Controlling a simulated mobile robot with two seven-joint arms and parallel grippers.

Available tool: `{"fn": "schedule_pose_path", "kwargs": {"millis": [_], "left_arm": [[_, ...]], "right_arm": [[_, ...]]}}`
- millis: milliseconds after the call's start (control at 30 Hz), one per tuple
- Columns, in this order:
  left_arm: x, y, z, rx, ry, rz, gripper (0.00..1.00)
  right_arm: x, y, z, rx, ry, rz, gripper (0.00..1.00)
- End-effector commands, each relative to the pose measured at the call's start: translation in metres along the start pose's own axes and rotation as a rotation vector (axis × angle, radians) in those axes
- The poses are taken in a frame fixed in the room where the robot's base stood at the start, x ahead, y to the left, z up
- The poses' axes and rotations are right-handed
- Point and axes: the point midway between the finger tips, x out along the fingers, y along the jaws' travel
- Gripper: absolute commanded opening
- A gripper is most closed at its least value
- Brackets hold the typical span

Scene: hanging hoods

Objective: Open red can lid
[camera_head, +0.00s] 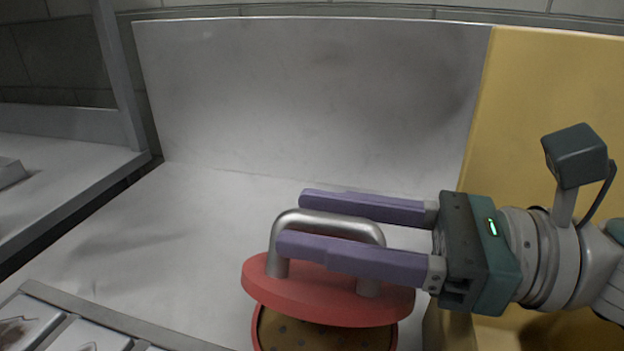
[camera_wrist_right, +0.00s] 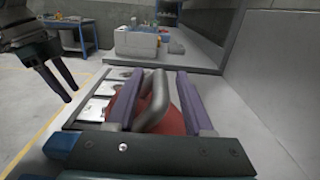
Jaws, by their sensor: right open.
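The red lid (camera_head: 325,294) has a grey metal arch handle (camera_head: 325,222). It lies over the red can (camera_head: 257,337), shifted back or tilted, so the can's brown, speckled contents show at the front. My right gripper (camera_head: 291,222) is open, one purple finger behind the handle and one in front. In the right wrist view the handle (camera_wrist_right: 155,100) stands between the two fingers, with a gap at least on one side. The red lid (camera_wrist_right: 170,121) shows below it. My left gripper (camera_wrist_right: 58,88) shows at the upper left of that view, fingers apart and empty, away from the can.
The can stands on a grey metal counter (camera_head: 170,240) with a metal back panel (camera_head: 310,100). A yellow panel (camera_head: 540,90) closes the right side. A row of metal trays (camera_head: 90,335) lies at the front left. The counter left of the can is clear.

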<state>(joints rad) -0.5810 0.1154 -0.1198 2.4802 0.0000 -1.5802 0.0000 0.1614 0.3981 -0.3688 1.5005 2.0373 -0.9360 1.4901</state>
Motion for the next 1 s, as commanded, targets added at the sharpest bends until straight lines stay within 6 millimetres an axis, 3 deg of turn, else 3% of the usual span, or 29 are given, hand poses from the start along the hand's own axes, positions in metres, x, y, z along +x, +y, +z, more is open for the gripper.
{"fn": "schedule_pose_path", "kwargs": {"millis": [100,567,1000], "left_arm": [[0.0001,-0.0001,0.0001,0.001,0.000,0.000,0.50],[0.0003,-0.0021,0.0005,0.008,-0.001,-0.006,0.50],[0.0006,-0.0020,0.0003,0.008,-0.001,-0.006,0.50]], "right_arm": [[-0.0002,0.0000,-0.0002,0.000,0.000,0.000,0.52],[-0.0010,-0.0006,-0.0011,0.000,0.003,-0.003,0.00],[-0.0017,-0.0016,-0.0029,0.000,0.007,-0.007,0.00]]}}
